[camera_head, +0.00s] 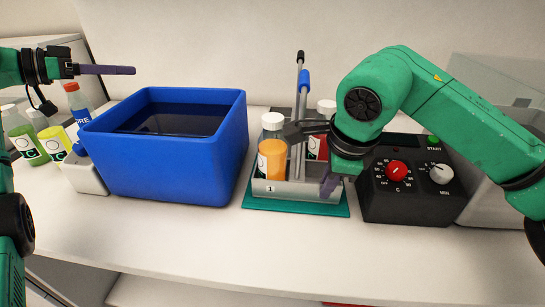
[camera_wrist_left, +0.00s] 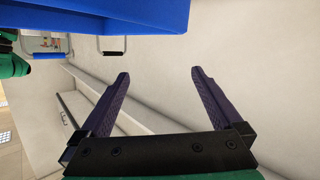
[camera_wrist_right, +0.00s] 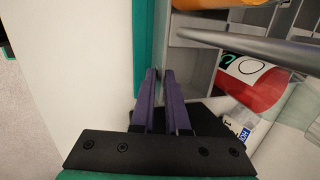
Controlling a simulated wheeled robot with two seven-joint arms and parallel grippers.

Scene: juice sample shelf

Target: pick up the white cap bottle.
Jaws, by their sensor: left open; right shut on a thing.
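Two white cap bottles stand in a grey caddy (camera_head: 275,188): an orange one (camera_head: 272,164) at front left and a red one (camera_head: 318,147) behind, partly hidden by my right arm. The red one also shows in the right wrist view (camera_wrist_right: 250,90). My right gripper (camera_head: 328,185) points down at the caddy's front right, its fingers nearly together (camera_wrist_right: 162,72). It seems shut on the caddy's wall, though the contact is hard to see. My left gripper (camera_head: 133,70) is raised beyond the blue bin's left side; its fingers are apart and empty (camera_wrist_left: 160,75).
The caddy stands on a teal mat (camera_head: 290,211). A blue bin (camera_head: 170,160) of dark liquid is left of it, and a black control box (camera_head: 410,205) right. Several bottles, one red-capped (camera_head: 72,88), stand at far left. The front counter (camera_head: 180,235) is clear.

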